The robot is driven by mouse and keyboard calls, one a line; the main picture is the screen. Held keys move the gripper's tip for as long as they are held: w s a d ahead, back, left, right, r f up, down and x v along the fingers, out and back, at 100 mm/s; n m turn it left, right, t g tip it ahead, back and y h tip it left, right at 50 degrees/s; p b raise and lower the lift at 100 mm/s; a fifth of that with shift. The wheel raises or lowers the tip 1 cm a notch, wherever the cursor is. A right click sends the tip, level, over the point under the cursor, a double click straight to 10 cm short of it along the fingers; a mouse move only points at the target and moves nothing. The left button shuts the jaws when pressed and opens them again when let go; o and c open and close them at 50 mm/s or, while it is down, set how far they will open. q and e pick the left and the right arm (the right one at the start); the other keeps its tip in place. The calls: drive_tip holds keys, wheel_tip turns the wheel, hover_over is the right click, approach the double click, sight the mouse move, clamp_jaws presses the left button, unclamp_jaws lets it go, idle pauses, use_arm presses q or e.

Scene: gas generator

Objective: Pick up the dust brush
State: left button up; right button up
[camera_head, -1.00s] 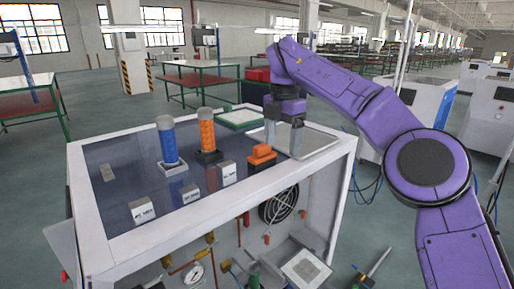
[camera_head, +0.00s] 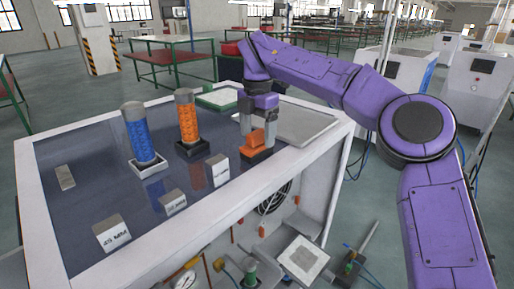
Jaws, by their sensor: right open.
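The only brush-like item near my gripper is an orange block with a raised grip (camera_head: 257,147), which I take for the dust brush. It sits near the right front edge of the generator's dark top panel (camera_head: 100,160). My right gripper (camera_head: 258,131) points down just over it, with its grey fingers apart. The fingertips are close to the orange grip; I cannot tell if they touch it. My left gripper is not in view.
A blue cylinder (camera_head: 139,135) and an orange cylinder (camera_head: 187,118) stand to the left on the panel. Small labelled blocks lie along its front. A grey tray (camera_head: 300,122) and a green-rimmed tray (camera_head: 215,98) lie at the right and back.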

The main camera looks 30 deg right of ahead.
sight(257, 143)
wheel_tip(257, 143, down, 3)
drive_tip(key=shift+f, duration=0.1)
drive_tip(key=shift+s+f, duration=0.15)
drive_tip(key=shift+f, duration=0.15)
drive_tip(key=c, duration=1.1)
drive_tip(key=shift+r, duration=0.1)
wheel_tip(257, 143, up, 3)
drive_tip(key=shift+r, duration=0.1)
drive_tip(key=s+d+r+b, duration=0.1)
drive_tip(key=s+d+r, duration=0.8)
drive_tip(key=d, duration=0.1)
drive_tip(key=shift+s+r+b, duration=0.35)
drive_tip(key=shift+b, duration=0.05)
